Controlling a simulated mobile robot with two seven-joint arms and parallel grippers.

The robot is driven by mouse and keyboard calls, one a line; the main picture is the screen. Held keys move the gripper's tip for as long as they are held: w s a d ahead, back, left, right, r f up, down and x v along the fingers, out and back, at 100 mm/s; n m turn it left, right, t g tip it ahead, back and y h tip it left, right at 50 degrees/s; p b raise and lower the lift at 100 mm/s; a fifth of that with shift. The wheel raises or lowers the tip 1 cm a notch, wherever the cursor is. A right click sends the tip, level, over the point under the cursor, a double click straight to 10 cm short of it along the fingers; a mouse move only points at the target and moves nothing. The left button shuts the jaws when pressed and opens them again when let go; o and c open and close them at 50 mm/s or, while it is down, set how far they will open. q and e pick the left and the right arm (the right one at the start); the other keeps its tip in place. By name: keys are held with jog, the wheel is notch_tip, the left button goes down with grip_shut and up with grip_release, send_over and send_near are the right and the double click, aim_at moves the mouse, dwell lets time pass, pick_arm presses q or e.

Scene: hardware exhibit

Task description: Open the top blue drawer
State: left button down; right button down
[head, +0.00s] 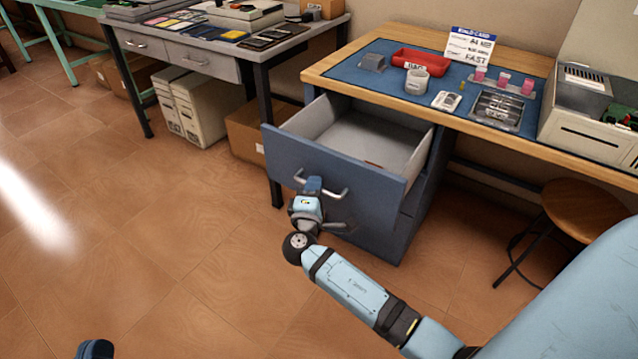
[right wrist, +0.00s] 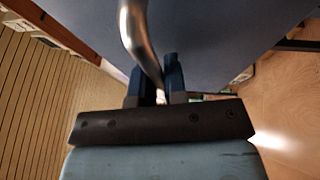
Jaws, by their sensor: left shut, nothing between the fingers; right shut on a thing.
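The top blue drawer (head: 330,185) is pulled far out of the blue cabinet (head: 410,222) under the wooden-topped desk. Its pale grey inside shows, with a small reddish-brown thing on the floor of it. A silver bar handle (head: 336,193) is on the drawer front. My right gripper (head: 312,186) is shut on this handle. In the right wrist view, the handle (right wrist: 137,45) runs down between the two dark blue fingers (right wrist: 160,80). My left gripper (head: 95,348) shows only in part at the bottom left edge, shut and empty, away from the drawer.
A round wooden stool (head: 590,208) stands at the right. A second table with boxes below is at the left. The tiled floor in front is clear.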

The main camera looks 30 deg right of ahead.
pick_arm(q)
jog(key=shift+s+a+f, duration=0.1)
jog(key=shift+a+f, duration=0.2)
jog(key=shift+a, duration=0.05)
pick_arm(e)
jog(key=shift+s+a, duration=0.25)
jog(key=shift+a, duration=0.35)
jog(key=shift+s+a, duration=0.2)
jog(key=shift+a, duration=0.4)
jog(key=c, duration=1.2)
grip_release()
